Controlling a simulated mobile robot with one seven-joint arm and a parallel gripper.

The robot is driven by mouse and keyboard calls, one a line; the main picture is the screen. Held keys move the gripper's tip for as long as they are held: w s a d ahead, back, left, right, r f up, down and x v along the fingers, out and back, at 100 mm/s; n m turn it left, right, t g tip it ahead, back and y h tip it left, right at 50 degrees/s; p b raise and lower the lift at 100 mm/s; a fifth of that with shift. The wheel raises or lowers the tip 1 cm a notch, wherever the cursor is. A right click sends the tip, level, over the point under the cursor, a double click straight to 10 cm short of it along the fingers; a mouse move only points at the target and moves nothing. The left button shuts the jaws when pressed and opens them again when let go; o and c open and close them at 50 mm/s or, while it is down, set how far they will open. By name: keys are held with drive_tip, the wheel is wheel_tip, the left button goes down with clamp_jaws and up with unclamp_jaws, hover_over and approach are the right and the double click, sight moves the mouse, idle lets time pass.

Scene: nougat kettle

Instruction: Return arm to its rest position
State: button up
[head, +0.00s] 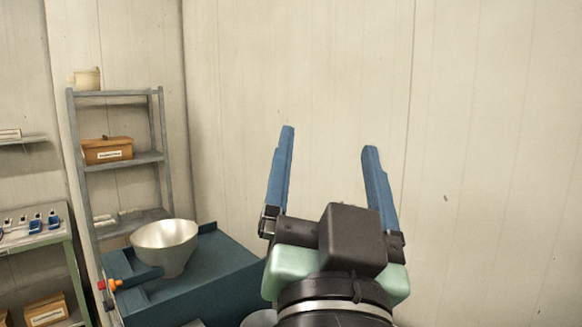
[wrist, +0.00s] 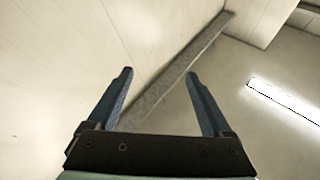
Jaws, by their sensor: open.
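My gripper (head: 328,140) is raised in front of the pale panelled wall, its two blue fingers pointing up and spread wide apart. Nothing is between the fingers. In the wrist view the same open gripper (wrist: 158,75) faces the upper wall, a grey beam and the ceiling, and it touches nothing. My arm's wrist fills the lower right middle of the head view and hides what is behind it.
A silvery metal bowl (head: 165,244) sits on a blue-teal bench (head: 224,262) left of my arm. A grey shelf rack (head: 122,155) holds a brown box (head: 107,150). A green-framed table (head: 36,240) stands at far left. The wall (head: 490,130) on the right is bare.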

drive_tip(key=s+a+r+n+t+y, duration=0.2)
drive_tip(key=s+a+r+n+t, duration=0.1)
drive_tip(key=s+r, duration=0.3)
drive_tip(key=shift+s+a+r+n+t, duration=0.3)
drive_tip(key=shift+a+r+n+t, duration=0.1)
drive_tip(key=shift+r+n, duration=0.25)
